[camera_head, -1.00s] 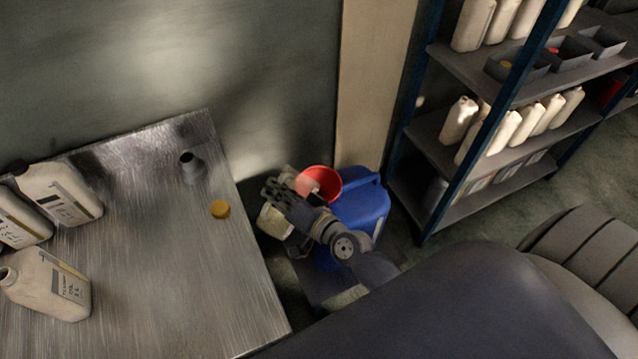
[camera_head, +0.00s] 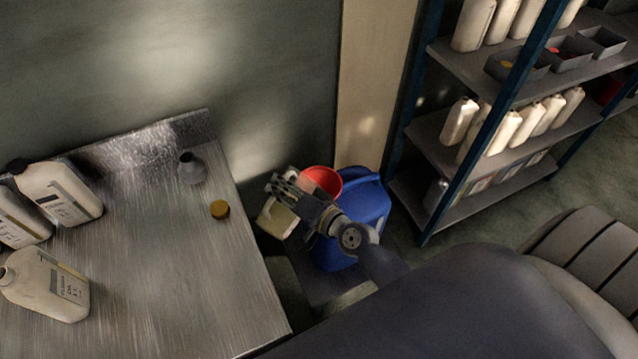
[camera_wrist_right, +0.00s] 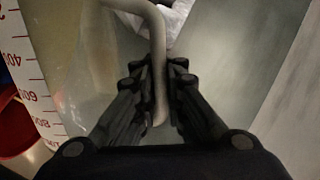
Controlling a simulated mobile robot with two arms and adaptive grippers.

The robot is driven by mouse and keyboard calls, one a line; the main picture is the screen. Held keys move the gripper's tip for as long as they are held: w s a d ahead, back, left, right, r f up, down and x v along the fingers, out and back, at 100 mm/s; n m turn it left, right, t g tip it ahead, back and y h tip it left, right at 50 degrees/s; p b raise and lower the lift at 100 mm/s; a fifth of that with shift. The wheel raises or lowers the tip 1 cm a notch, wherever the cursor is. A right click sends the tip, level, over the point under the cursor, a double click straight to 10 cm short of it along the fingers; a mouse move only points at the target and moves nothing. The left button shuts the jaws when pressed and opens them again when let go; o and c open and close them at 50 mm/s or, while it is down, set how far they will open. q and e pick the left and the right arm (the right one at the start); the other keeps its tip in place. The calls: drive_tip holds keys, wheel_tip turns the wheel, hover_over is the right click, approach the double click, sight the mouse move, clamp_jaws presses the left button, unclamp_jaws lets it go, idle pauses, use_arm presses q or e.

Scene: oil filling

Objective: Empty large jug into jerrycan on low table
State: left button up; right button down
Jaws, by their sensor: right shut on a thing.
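My right gripper (camera_head: 281,186) is shut on the handle of the large jug (camera_head: 275,219) beside the blue jerrycan. In the right wrist view the gripper (camera_wrist_right: 158,92) has its fingers on both sides of the pale jug handle (camera_wrist_right: 155,45), and the jug's red scale (camera_wrist_right: 28,70) shows at the left. The blue jerrycan (camera_head: 366,205) stands on the low table (camera_head: 322,289), with a red funnel (camera_head: 324,179) at its top. The jug is tilted beside the funnel. The gripper hides part of the jug, and I cannot see whether liquid flows. My left gripper is out of view.
A metal table (camera_head: 170,265) at the left holds several cream oil jugs (camera_head: 60,193), a grey funnel-like piece (camera_head: 191,168) and a yellow cap (camera_head: 220,209). A blue-framed shelf (camera_head: 455,165) with bottles stands right of the jerrycan.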

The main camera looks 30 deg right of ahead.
drive_tip(key=shift+w+d+r+m, duration=0.15)
drive_tip(key=shift+w+d+m, duration=0.15)
drive_tip(key=shift+d+m, duration=0.25)
idle(0.5)
